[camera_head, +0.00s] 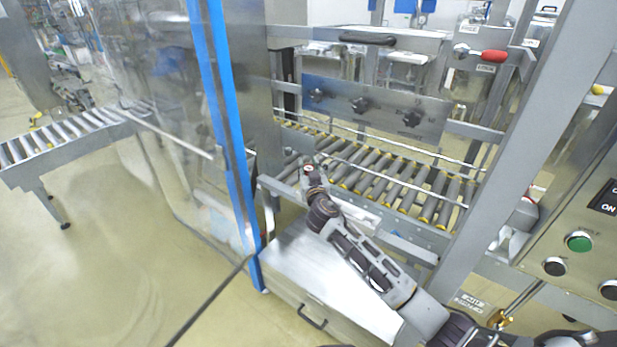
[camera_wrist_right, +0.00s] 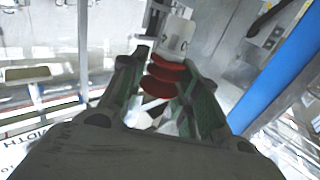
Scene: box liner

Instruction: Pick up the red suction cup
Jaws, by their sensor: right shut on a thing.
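The red suction cup (camera_wrist_right: 168,72) shows in the right wrist view as stacked red ribs below a pale block marked "0". My right gripper (camera_wrist_right: 164,80) has its two dark fingers on either side of the red ribs and is shut on them. In the head view my right arm reaches in from the lower right, and the right gripper (camera_head: 311,178) is small at the near edge of the roller conveyor. The cup is too small to make out clearly there. My left gripper is not in view.
The roller conveyor (camera_head: 375,170) runs behind the gripper, below a metal plate with black knobs (camera_head: 360,106). A blue-edged clear door (camera_head: 218,95) stands to the left. A grey upright (camera_head: 520,160) and a button panel (camera_head: 580,242) are at right. A metal cabinet top (camera_head: 305,262) lies below my arm.

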